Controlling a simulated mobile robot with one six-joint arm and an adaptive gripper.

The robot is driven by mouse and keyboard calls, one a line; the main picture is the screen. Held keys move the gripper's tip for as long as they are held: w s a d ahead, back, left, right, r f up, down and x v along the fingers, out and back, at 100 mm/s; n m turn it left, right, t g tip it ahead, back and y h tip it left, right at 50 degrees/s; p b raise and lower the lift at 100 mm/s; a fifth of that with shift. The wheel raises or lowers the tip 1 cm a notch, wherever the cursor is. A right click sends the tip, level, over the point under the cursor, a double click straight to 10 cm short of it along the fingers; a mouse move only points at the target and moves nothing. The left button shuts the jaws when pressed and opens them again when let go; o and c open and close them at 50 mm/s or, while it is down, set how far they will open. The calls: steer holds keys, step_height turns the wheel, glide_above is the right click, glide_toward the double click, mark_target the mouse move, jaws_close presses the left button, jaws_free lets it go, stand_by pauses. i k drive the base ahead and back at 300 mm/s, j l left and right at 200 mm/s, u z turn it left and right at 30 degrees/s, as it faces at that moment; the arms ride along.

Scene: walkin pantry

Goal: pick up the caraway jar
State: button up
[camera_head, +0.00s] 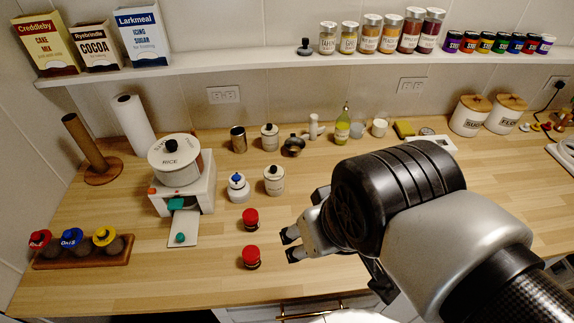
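Two small red-lidded jars stand on the wooden counter left of my gripper: a rear one (250,218) and a front one (251,257). I can read no label on either, so I cannot tell which jar is the caraway jar. My gripper (291,246) is just right of them in the picture, with its fingertips apart and nothing visible between them. It appears clear of both jars. My arm hides part of the counter on the right.
A rice canister (178,167) sits on a white stand at left. A wooden rack (85,252) holds jars with coloured lids. White lidded jars (274,180) stand behind the red ones. Labelled jars line the shelf (260,62). The front counter left of the red jars is clear.

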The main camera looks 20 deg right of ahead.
mark_target(250, 216)
steer(key=k, duration=0.35)
steer(key=k+z, duration=0.1)
steer(key=z, duration=0.35)
steer(key=k+z, duration=0.1)
steer(key=z, duration=0.3)
steer(key=k+z, duration=0.1)
steer(key=z, duration=0.35)
steer(key=j+z, duration=0.3)
steer(key=j, duration=1.7)
steer(key=k, duration=0.05)
